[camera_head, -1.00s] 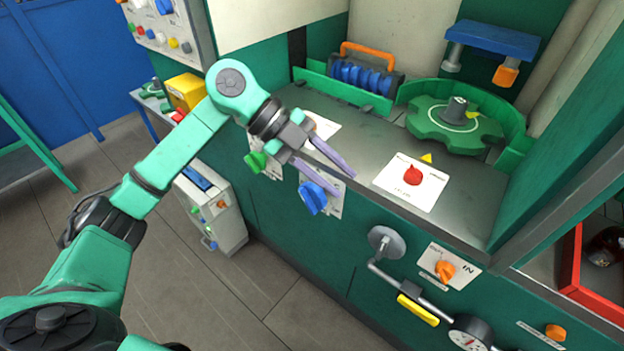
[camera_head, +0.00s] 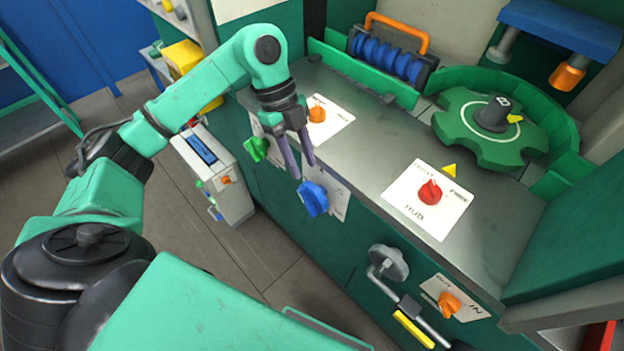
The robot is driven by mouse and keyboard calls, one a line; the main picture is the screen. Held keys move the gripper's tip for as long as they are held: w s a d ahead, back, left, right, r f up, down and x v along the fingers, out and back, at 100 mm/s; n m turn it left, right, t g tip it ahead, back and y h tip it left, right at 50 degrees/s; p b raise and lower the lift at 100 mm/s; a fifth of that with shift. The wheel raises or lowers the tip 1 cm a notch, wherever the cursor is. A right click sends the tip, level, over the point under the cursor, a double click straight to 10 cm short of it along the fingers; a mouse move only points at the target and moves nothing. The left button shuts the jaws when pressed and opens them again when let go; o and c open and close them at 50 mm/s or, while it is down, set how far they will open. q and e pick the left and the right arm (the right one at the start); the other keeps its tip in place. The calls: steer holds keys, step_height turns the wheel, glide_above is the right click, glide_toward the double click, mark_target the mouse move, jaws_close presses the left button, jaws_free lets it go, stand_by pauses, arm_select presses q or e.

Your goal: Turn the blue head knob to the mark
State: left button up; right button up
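The blue knob (camera_head: 313,198) sits on the green front panel, on a white label plate (camera_head: 340,205) that it partly covers. The mark on that plate is too small to make out. My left gripper (camera_head: 303,171) points down just above the knob in the picture. Its two purple fingers are apart with nothing seen between them. The fingertips are close to the knob's upper edge; I cannot tell whether they touch it. My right gripper is not in view.
A green knob (camera_head: 257,148) is left of the blue one. An orange knob (camera_head: 317,114) and a red knob (camera_head: 430,193) sit on the grey countertop (camera_head: 375,160). A grey round handle (camera_head: 388,262) and another orange knob (camera_head: 448,303) are lower right on the front.

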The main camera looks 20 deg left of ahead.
mark_target(313, 188)
arm_select(q)
steer(key=x, duration=0.4)
steer(key=shift+w+d+f+p, duration=0.15)
steer(key=shift+w+f+p, duration=0.15)
steer(key=shift+w+p, duration=0.05)
steer(key=shift+x, duration=1.1)
steer(key=shift+s+f, duration=0.2)
steer(key=shift+s, duration=0.1)
steer(key=shift+s+f, duration=0.1)
steer(key=shift+f, duration=0.05)
jaws_close()
steer(key=shift+f, duration=0.1)
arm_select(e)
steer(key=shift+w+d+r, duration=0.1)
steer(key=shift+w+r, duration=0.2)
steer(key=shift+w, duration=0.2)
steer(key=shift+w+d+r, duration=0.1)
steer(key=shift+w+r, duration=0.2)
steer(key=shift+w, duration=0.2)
arm_select(q)
steer(key=shift+w, duration=0.2)
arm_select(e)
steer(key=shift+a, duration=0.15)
